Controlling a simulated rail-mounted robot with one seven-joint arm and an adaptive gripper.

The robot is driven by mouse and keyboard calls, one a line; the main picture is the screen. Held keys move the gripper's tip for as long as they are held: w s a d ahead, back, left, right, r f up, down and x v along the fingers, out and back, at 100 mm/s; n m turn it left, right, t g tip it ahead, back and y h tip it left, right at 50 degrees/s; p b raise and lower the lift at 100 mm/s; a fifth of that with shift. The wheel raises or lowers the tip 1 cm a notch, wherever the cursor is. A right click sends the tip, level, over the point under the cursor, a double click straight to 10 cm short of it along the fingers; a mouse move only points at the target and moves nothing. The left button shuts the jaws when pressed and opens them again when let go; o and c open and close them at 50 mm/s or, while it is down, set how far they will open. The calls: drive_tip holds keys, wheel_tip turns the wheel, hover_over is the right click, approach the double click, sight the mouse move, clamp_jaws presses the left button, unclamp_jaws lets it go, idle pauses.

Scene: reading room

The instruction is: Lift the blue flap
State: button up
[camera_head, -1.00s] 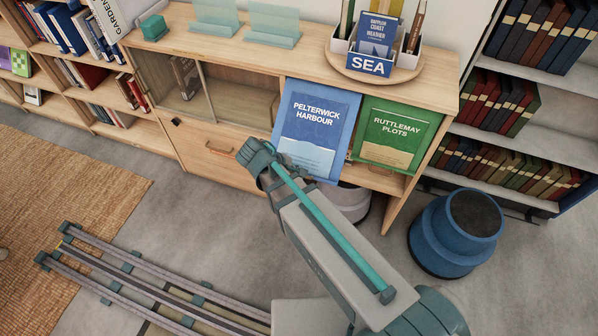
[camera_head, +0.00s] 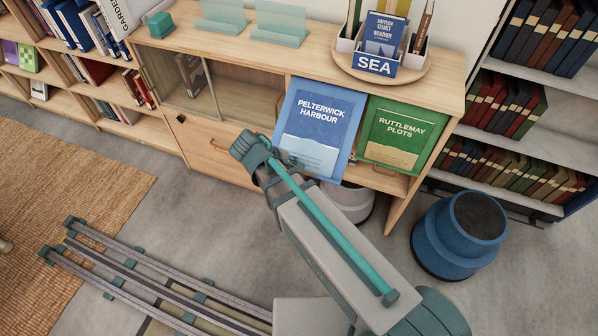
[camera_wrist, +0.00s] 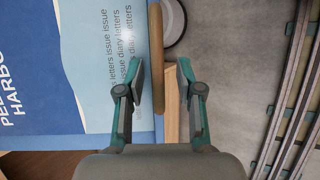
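The blue flap (camera_head: 318,110), lettered "PELTERWICK HARBOUR", hangs tilted on the front of the low wooden cabinet. Its lower left part is hidden behind my arm. In the wrist view the flap (camera_wrist: 85,45) fills the left side, with a rounded wooden strip (camera_wrist: 157,50) along its lower edge. My gripper (camera_wrist: 162,74) is open, one finger on each side of the strip's line. The finger on the flap side overlaps the pale printed panel in the picture. I cannot tell whether either finger touches. In the head view the fingertips are hidden behind my arm.
A green flap (camera_head: 403,133) hangs just right of the blue one. Sliding glass doors (camera_head: 215,92) and a drawer front (camera_head: 215,150) are to the left. A pale round bin (camera_head: 352,202) stands below, and a blue stool (camera_head: 458,236) at the right. A tray (camera_head: 427,72) sits on top.

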drive_tip(key=v, duration=0.8)
drive_tip(key=a+r+p, duration=0.5)
drive_tip(key=r+p, duration=0.4)
drive_tip(key=r, duration=0.2)
drive_tip(key=shift+w+r+p, duration=0.2)
drive_tip(key=shift+w+p, duration=0.1)
drive_tip(key=shift+p, duration=0.05)
idle(0.9)
drive_tip(key=shift+c, duration=0.2)
idle(0.3)
